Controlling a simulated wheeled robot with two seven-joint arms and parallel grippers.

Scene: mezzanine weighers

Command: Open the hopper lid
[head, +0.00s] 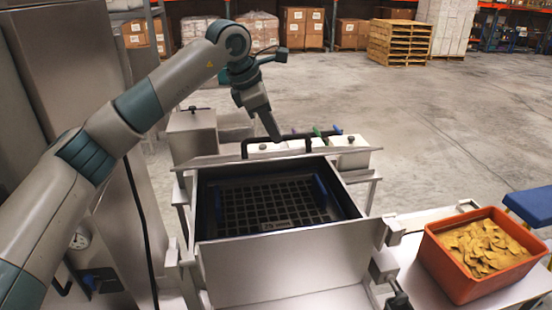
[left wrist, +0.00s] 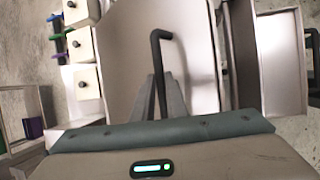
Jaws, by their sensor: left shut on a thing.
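The hopper (head: 300,262) stands in the middle of the head view, its top open and a black grid (head: 265,205) showing inside. The metal hopper lid (head: 225,159) is raised at the hopper's far edge and appears nearly edge-on. A black bar handle (head: 244,151) shows behind its edge. My left gripper (head: 277,138) reaches down to this handle and is shut on it. In the left wrist view, the fingers (left wrist: 160,97) meet the black handle (left wrist: 161,34) in front of the shiny lid face (left wrist: 125,60). My right gripper is not in view.
An orange-red bin (head: 450,270) of yellow chips stands at the right on a metal shelf. White boxes (head: 350,158) with coloured handles sit behind the hopper. A tall steel cabinet (head: 75,65) stands at the left. Open concrete floor lies beyond, with pallets (head: 400,42) far back.

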